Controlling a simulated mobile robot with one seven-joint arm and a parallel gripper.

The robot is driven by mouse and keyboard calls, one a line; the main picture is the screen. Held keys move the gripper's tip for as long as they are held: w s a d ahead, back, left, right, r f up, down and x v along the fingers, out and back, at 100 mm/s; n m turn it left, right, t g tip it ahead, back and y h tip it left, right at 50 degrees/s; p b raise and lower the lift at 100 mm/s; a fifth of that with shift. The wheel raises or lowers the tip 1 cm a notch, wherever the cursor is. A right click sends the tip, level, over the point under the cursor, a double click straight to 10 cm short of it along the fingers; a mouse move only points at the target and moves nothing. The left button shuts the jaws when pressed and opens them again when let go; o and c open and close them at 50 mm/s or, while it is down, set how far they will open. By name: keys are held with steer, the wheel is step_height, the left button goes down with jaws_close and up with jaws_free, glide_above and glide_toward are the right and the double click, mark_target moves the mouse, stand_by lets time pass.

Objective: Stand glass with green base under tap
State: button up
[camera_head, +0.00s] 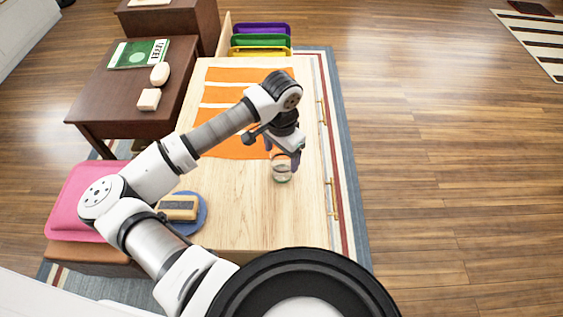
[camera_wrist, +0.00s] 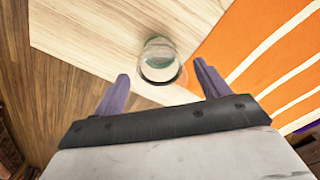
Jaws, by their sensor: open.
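A clear glass with a green base (camera_head: 282,170) stands on the light wooden table (camera_head: 245,225), just beyond the front edge of the orange striped mat. It also shows in the wrist view (camera_wrist: 158,62), seen from above. My gripper (camera_head: 283,154) is over the far side of the glass. In the wrist view, the two purple fingers of my gripper (camera_wrist: 160,90) are spread apart, and the glass lies between and just ahead of their tips. I cannot tell whether either finger touches it. No tap can be made out in either view.
The orange mat (camera_head: 228,148) covers the table's back half. A sponge-like block (camera_head: 178,207) lies on a blue plate (camera_head: 200,222) at the front left. Coloured trays (camera_head: 261,40) stand behind. A brown side table (camera_head: 125,75) holds a green book and pale items. Open floor lies right.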

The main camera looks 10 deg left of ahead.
step_height(320, 180, up, 7)
steer(key=shift+b, duration=0.3)
